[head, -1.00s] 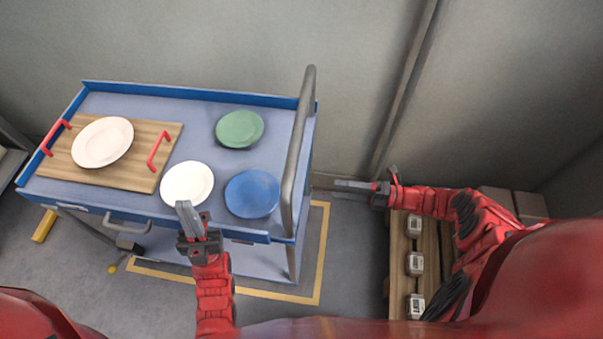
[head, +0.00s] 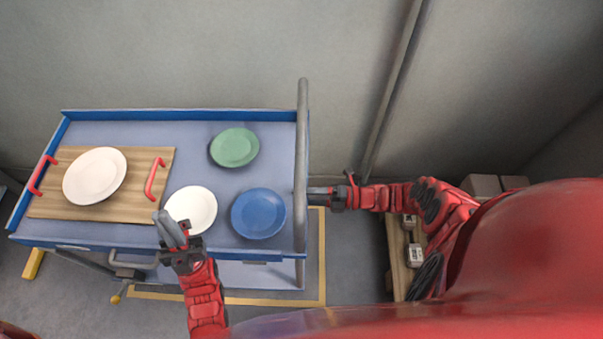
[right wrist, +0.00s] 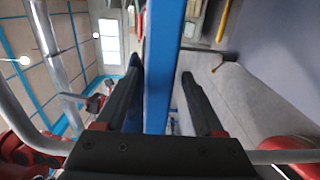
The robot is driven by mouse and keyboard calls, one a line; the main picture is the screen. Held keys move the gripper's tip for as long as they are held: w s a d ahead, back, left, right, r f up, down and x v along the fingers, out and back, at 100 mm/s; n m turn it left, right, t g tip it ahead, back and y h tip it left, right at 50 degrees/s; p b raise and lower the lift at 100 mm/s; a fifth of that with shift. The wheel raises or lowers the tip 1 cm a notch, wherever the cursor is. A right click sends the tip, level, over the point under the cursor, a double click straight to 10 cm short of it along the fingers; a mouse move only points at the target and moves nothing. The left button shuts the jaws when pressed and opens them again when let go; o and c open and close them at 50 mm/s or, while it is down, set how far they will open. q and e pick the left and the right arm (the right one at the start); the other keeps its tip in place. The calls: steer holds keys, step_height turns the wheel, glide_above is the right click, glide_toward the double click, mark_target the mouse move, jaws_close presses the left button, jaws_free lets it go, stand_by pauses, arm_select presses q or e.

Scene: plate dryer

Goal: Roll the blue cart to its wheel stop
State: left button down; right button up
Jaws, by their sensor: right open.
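The blue cart (head: 285,116) stands in front of the wall, with a grey upright push handle (head: 302,150) at its right end. A yellow block (head: 33,263) lies on the floor by its left front side; I cannot tell for sure that it is the wheel stop. My right gripper (head: 318,195) is at the handle end, its tips partly hidden by the handle. In the right wrist view its open jaws (right wrist: 165,95) straddle a blue cart edge (right wrist: 160,60), not visibly closed on it. My left gripper (head: 172,230) is over the cart's front edge near the white plate; its opening is unclear.
On the cart are a wooden tray (head: 55,205) with red handles and a white plate, another white plate (head: 192,208), a green plate (head: 235,147) and a blue plate (head: 258,213). Yellow floor tape (head: 322,255) runs beside the cart. A pallet with weights (head: 414,255) stands right.

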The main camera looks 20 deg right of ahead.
steer(key=shift+s+d, duration=0.15)
steer(key=shift+s, duration=0.05)
steer(key=shift+r, duration=0.1)
steer(key=shift+c, duration=1.1)
jaws_close()
